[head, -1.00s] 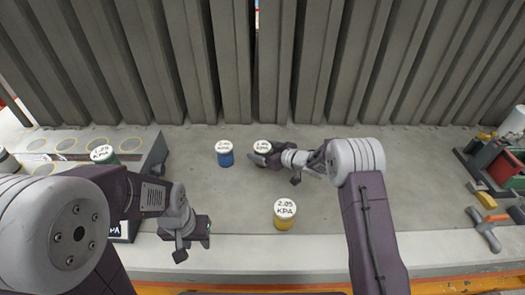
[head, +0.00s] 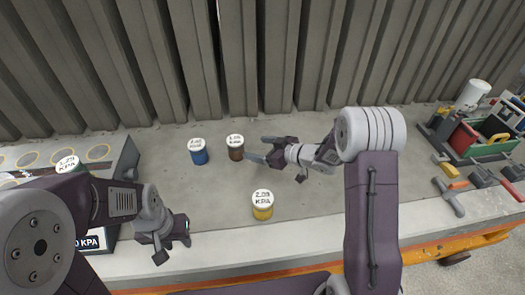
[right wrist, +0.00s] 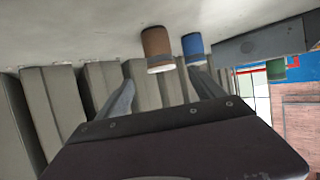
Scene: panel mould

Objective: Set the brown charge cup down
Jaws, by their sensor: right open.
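The brown charge cup (head: 236,150) stands upright on the grey surface, with a white labelled lid. It also shows in the right wrist view (right wrist: 156,45), just beyond the fingertips. My right gripper (head: 258,150) is open and empty, to the right of the brown cup and apart from it. My left gripper (head: 172,248) is at the lower left, well away from the brown cup; I cannot tell if its jaws are open.
A blue cup (head: 198,153) stands close left of the brown cup. A yellow cup (head: 262,207) stands nearer the front. A green cup (head: 68,163) is by the grey holder (head: 122,158) at left. Corrugated panels rise behind. Tools and a red-green box (head: 470,138) lie at right.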

